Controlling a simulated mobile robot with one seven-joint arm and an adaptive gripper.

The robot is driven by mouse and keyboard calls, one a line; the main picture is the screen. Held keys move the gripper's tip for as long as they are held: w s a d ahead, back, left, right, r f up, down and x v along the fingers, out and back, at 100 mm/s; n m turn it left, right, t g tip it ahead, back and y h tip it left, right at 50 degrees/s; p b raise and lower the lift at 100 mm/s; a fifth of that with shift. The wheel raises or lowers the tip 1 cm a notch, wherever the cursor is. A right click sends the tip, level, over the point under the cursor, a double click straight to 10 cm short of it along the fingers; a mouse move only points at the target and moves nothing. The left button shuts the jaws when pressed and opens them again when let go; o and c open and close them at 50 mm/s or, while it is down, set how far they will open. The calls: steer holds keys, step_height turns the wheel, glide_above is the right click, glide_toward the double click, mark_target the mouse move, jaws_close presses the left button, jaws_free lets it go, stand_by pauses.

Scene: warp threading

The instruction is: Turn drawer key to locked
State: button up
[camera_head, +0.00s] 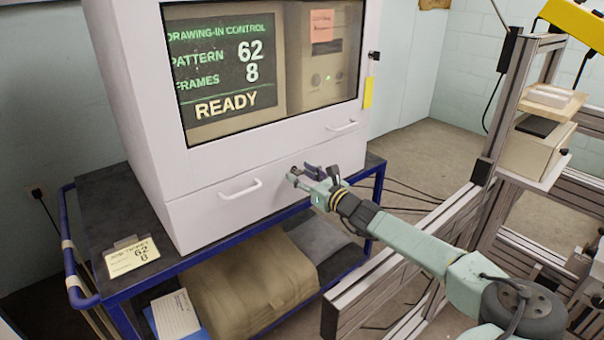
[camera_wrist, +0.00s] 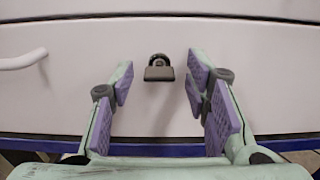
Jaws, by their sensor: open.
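The drawer key (camera_wrist: 159,73) is a small dark key in a round lock on the white drawer front (camera_wrist: 90,95). It stands out from the drawer, with its flat grip lying horizontal in the wrist view. My gripper (camera_wrist: 157,82) is open, with purple-padded fingers to the left and right of the key and clear gaps on both sides. In the head view my gripper (camera_head: 313,180) is at the right part of the lower drawer (camera_head: 215,210), and the key is hidden or too small to make out there.
A white drawer handle (camera_head: 240,189) is left of my gripper; another handle (camera_head: 342,126) is on the panel above. The cabinet (camera_head: 130,110) stands on a blue-framed cart (camera_head: 110,300). A yellow tag (camera_head: 368,92) hangs at its right side. A metal frame (camera_head: 500,130) stands at right.

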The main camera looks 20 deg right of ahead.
steer(key=shift+c, duration=0.2)
steer(key=c, duration=0.9)
jaws_close()
